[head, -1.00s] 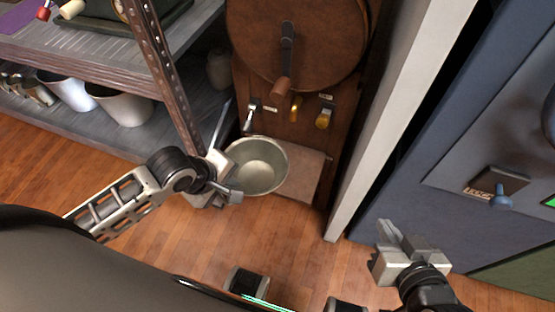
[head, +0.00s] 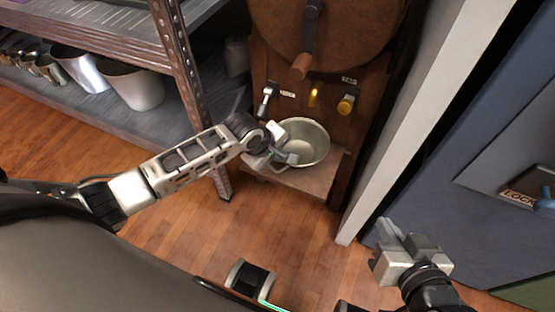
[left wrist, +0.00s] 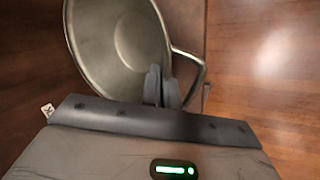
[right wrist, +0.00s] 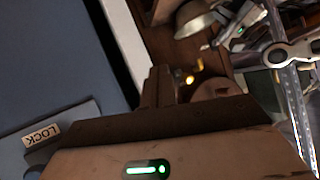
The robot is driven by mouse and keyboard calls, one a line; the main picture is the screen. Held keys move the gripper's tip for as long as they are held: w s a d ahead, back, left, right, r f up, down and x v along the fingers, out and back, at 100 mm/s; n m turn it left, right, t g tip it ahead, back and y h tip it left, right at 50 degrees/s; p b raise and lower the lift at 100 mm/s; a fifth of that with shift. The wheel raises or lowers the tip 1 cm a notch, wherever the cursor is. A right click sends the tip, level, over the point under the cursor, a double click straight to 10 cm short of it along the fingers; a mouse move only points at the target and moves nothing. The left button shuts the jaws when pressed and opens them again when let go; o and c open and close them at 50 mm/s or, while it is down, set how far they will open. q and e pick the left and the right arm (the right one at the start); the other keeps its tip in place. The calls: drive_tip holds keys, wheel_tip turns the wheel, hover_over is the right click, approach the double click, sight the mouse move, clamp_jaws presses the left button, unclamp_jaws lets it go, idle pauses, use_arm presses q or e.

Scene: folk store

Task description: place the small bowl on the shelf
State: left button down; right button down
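The small bowl (head: 305,141), a grey metal bowl with a loop handle, is upright over the wooden ledge (head: 318,181) below the taps; I cannot tell whether it touches. My left gripper (head: 287,160) is at its near-left rim. In the left wrist view, the fingers (left wrist: 162,86) are close together on the rim of the bowl (left wrist: 128,42) beside the handle (left wrist: 203,68). The contact is partly hidden. My right gripper (head: 388,230) is shut and empty, low at the right; its fingers (right wrist: 161,84) are together in the right wrist view.
A metal shelf rack (head: 185,85) with buckets (head: 135,88) on its lower level stands at the left. A wooden cabinet with a crank (head: 308,40) and several taps (head: 346,104) rises behind the bowl. A white post (head: 395,130) and blue panel are at the right.

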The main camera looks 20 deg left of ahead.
use_arm(q)
drive_tip(key=shift+f, duration=0.75)
use_arm(e)
drive_tip(key=shift+a+r, duration=0.1)
drive_tip(key=shift+r, duration=0.25)
use_arm(q)
drive_tip(key=c, duration=1.7)
unclamp_jaws()
